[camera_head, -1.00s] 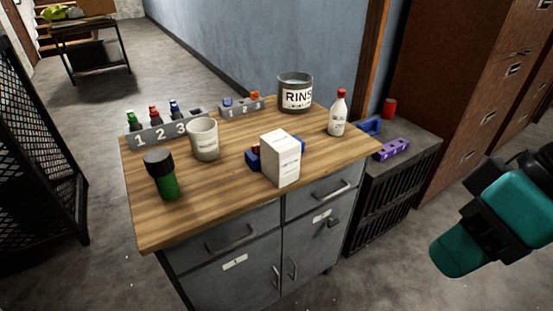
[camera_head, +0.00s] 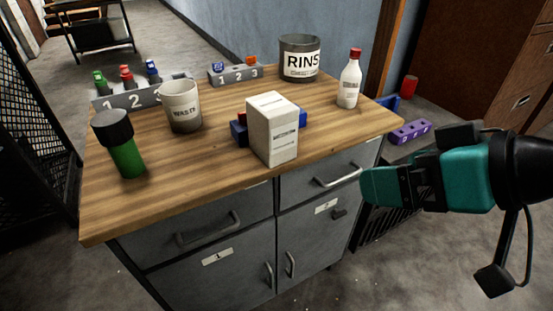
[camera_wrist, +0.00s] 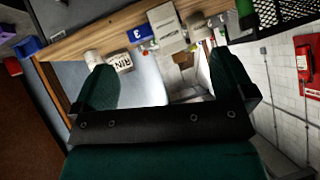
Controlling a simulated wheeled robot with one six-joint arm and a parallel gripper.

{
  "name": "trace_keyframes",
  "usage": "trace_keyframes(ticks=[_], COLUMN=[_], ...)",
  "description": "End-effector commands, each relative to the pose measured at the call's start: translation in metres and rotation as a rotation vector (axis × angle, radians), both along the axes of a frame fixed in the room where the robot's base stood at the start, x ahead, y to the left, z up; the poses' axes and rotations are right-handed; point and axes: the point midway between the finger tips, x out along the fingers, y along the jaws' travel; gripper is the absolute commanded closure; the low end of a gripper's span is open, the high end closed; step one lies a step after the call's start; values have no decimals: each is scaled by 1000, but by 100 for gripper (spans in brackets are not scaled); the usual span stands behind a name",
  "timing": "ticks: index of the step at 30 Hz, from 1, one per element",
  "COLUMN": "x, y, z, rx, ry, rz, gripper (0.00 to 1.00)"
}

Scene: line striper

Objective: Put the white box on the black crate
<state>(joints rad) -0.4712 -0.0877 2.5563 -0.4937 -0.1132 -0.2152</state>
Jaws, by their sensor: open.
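The white box (camera_head: 272,129) stands upright near the front middle of the wooden-topped cabinet; it also shows in the wrist view (camera_wrist: 167,27). The black crate (camera_head: 392,222) stands on the floor right of the cabinet, partly hidden behind my arm. My gripper (camera_head: 375,188) is in front of the crate, right of the white box and apart from it. In the wrist view its two green fingers (camera_wrist: 165,85) are spread wide with nothing between them.
On the cabinet top (camera_head: 200,185) stand a green bottle with black cap (camera_head: 126,158), a cup (camera_head: 183,106), a RINS can (camera_head: 300,60), a red-capped bottle (camera_head: 350,80) and numbered racks (camera_head: 142,95). A blue block sits behind the box.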

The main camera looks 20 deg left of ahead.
Motion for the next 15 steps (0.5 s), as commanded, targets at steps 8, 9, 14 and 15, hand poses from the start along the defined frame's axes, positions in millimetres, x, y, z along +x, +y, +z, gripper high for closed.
trace_keyframes(ticks=[8, 9, 14, 15], x=[25, 26, 28, 28], y=[65, 68, 75, 76], z=[-77, -79, -81, -80], rx=[315, 342, 409, 417], ry=[-414, -452, -548, -558], rz=[-28, -39, -69, -73], gripper=[0, 0, 0, 0])
